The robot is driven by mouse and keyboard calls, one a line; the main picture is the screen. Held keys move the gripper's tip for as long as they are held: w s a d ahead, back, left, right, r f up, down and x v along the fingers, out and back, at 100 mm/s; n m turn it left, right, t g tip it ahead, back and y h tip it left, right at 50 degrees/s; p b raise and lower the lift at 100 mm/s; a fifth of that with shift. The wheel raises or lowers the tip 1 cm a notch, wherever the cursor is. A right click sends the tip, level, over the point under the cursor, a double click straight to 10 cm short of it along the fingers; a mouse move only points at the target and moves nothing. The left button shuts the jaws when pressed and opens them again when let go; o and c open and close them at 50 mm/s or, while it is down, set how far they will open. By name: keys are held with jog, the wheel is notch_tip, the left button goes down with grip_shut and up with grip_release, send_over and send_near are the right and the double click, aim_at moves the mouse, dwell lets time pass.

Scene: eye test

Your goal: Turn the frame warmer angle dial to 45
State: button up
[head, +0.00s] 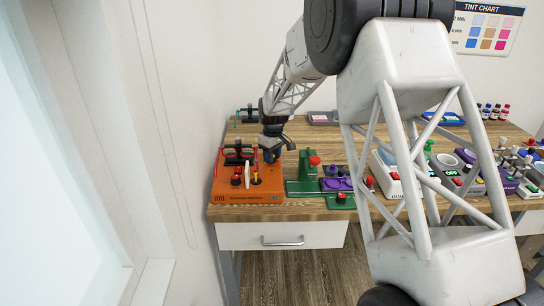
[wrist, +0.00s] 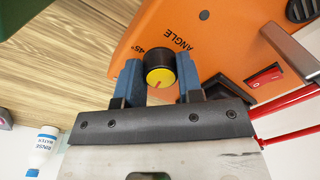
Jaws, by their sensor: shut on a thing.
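The frame warmer is an orange box (head: 230,192) at the left front of the table in the head view. Its orange top (wrist: 205,35) fills the upper right of the wrist view. The angle dial (wrist: 160,75) is a black knob with a yellow cap and a short red mark; I cannot tell exactly where the mark points. "ANGLE" and "45°" are printed beside it, toward the top of the wrist view. My gripper (wrist: 158,78) is shut on the dial, one blue finger on each side. In the head view my gripper (head: 271,152) is over the box.
A red rocker switch (wrist: 264,75), a metal lever (wrist: 292,48) and red cables lie beside the dial. A green device (head: 306,175) and a purple block (head: 337,184) stand right of the box. A white bottle (wrist: 42,150) shows at lower left in the wrist view.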

jog(key=shift+m, duration=0.3)
jog(key=o, duration=0.9)
jog(key=shift+o, duration=0.2)
jog(key=shift+r, duration=0.1)
jog(key=shift+w+d+r, duration=0.1)
jog(key=shift+r, duration=3.7)
